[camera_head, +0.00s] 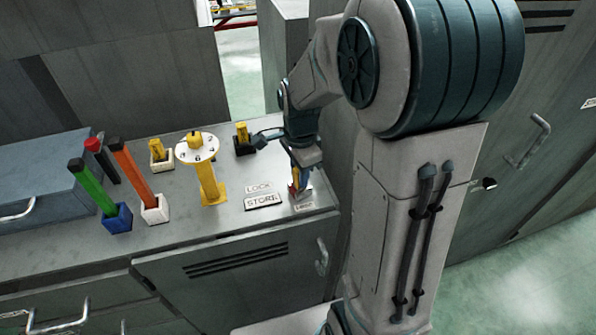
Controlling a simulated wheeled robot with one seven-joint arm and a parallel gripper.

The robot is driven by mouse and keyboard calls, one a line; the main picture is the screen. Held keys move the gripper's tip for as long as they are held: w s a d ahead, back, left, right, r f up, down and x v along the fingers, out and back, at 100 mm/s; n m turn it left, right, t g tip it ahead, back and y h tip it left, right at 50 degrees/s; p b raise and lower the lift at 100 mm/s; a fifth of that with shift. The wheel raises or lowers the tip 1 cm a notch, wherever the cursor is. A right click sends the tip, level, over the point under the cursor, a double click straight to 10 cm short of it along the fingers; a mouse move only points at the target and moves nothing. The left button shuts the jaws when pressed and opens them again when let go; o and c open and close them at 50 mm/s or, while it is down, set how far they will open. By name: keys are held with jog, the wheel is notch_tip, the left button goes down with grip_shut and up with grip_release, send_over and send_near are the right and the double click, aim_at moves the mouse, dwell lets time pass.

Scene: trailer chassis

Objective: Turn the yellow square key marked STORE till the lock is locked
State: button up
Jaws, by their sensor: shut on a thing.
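My gripper (298,182) points down at the right end of the grey bench top. It is shut on a small key, and only a reddish-orange and yellow bit of it shows between the fingers. The key's shape and any mark on it are hidden by my gripper. A pale lock base (302,199) sits right under the fingers, with a small plate at its front that is too small to read surely. To its left lie a plate reading STORE (263,201) and a plate reading LOCK (258,188). How far the key is turned cannot be told.
A yellow post with a round white top (210,190) stands left of the plates. Yellow pieces stand in a white block (161,158) and a black block (243,146). Green and orange sticks stand in blue (117,219) and white (155,210) holders. A blue-grey case (40,185) is far left.

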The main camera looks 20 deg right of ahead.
jog(key=shift+m, duration=1.1)
jog(key=shift+o, duration=0.2)
jog(key=shift+m, duration=1.2)
jog(key=o, duration=1.1)
